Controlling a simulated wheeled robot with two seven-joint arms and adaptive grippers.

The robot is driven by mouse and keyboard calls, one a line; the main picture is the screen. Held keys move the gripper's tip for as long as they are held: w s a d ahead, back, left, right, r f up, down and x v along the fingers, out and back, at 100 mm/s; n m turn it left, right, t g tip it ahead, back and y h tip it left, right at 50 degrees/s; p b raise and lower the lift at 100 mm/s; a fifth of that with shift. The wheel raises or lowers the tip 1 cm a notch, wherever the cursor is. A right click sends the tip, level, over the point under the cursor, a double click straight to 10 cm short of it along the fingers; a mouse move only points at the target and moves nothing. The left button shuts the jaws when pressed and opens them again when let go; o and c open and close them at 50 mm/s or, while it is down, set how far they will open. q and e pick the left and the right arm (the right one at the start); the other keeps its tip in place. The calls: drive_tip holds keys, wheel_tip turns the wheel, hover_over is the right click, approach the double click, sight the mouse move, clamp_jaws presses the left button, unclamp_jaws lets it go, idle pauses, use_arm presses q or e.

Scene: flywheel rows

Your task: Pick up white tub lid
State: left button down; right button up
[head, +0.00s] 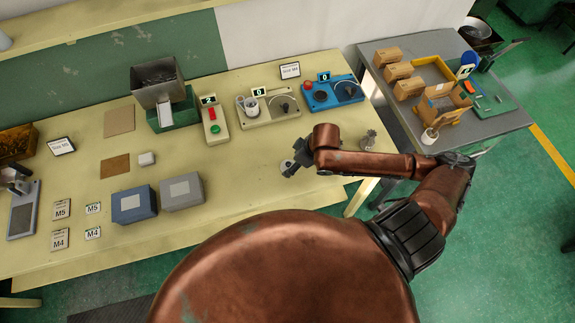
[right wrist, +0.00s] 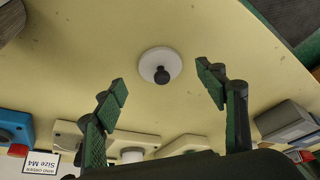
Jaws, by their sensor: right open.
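The white tub lid (right wrist: 147,61) is a round white disc with a black knob, lying flat on the yellow table. In the right wrist view it is just beyond and between my fingertips. In the head view the lid (head: 286,163) shows only partly, under my right gripper (head: 291,170). My right gripper is open and empty, and its two green-padded fingers (right wrist: 161,79) stand apart on either side of the knob's line. The left gripper is not in view.
A beige device (head: 268,108) with a white tub (head: 251,106), a blue device (head: 331,94) and a red-green button box (head: 215,122) stand behind. A grey box (head: 181,191) and a blue box (head: 133,204) stand left. The table around the lid is clear.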

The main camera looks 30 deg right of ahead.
sight(288, 166)
drive_tip(key=shift+x, duration=1.35)
drive_tip(key=c, duration=0.6)
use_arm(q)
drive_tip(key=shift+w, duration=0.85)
use_arm(e)
drive_tip(key=c, duration=0.3)
